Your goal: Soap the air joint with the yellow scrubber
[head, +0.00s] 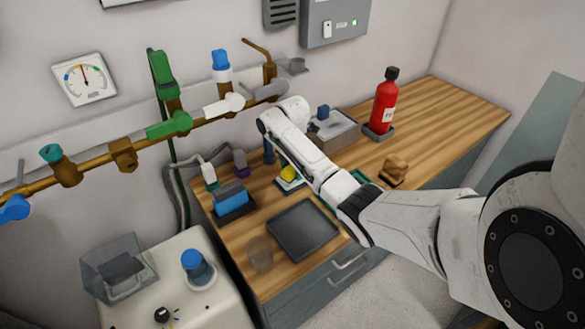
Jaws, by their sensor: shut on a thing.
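A small yellow object (289,173), likely the yellow scrubber, shows at the left edge of my forearm. It is at a small light-coloured dish (288,186) on the wooden worktop, and my arm hides part of it. My gripper's jaws are not visible; my white arm reaches in from the right and covers that area. A brown pipe (93,168) along the wall carries a green fitting (170,126), a white fitting (224,105), a grey fitting (270,91) and a blue one (14,209). I cannot tell which is the air joint.
A dark tray (302,229), a clear cup (260,254) and a blue-filled holder (233,201) stand on the worktop. A brown object (394,169) is right of my arm. The right worktop is mostly clear.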

